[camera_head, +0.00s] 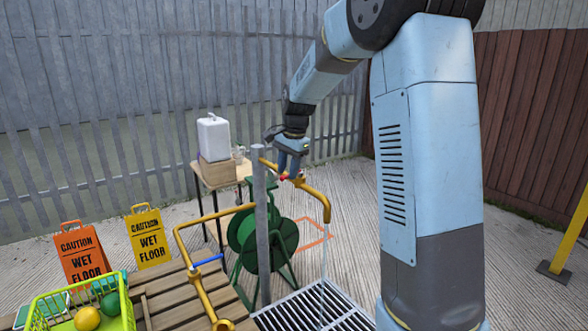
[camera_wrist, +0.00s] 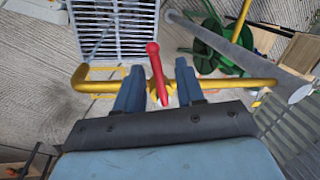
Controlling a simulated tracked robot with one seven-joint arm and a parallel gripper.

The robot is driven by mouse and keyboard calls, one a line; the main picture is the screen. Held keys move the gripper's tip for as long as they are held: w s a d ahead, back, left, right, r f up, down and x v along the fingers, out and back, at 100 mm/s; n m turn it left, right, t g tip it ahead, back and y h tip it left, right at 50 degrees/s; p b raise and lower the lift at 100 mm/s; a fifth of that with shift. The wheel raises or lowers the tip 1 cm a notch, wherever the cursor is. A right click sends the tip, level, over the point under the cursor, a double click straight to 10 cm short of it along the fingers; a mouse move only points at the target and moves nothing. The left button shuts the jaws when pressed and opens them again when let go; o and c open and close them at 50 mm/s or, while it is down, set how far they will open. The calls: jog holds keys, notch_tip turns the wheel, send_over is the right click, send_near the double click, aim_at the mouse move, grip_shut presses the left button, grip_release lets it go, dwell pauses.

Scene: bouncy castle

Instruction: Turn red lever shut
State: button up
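The red lever (camera_wrist: 157,72) sits on a yellow pipe (camera_wrist: 240,83) in the wrist view and points up the picture, across the pipe. My gripper (camera_wrist: 158,77) is open, with one finger on each side of the lever. A gap shows between the lever and each finger. In the head view my gripper (camera_head: 290,168) is over the pipe, and only a small bit of the red lever (camera_head: 284,178) shows beneath it. A thin pale streak, seemingly water, drops from the pipe's bent spout (camera_head: 327,215).
A grey post (camera_head: 262,225) stands close to the pipe, with a green hose reel (camera_head: 248,238) behind. A metal grate (camera_head: 312,308) lies below the spout. A second yellow pipe with a blue lever (camera_head: 207,260) is at the left. A table with a white canister (camera_head: 213,138) stands behind.

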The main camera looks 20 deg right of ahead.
jog(key=shift+f, duration=0.2)
grip_shut()
dwell(0.3)
jog(key=shift+r, duration=0.1)
